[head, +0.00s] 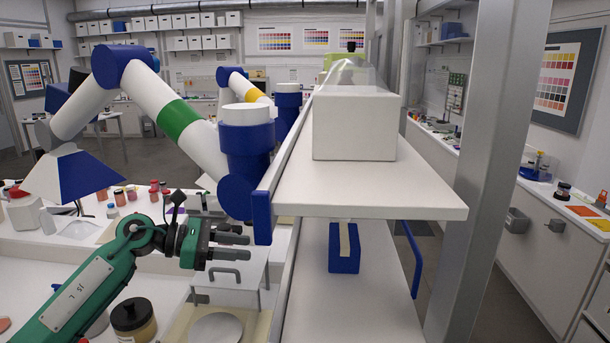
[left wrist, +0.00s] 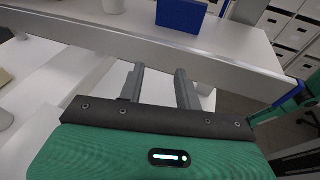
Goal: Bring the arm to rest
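My left arm (head: 85,290), in green, comes in from the lower left in the head view. Its gripper (head: 240,241) is above the white bench, left of the white shelf, with its fingers pointing right. In the left wrist view the gripper (left wrist: 160,84) has two grey fingers standing apart with nothing between them. Its tips are close to the shelf edge in that view. A green part shows at the right edge of the left wrist view; I cannot tell what it is. My right gripper is not seen in the head view.
A white shelf (head: 420,195) with a pale box (head: 354,128) stands right of the gripper. A blue box (head: 344,262) sits on the lower level. White-and-blue robot arms stand behind.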

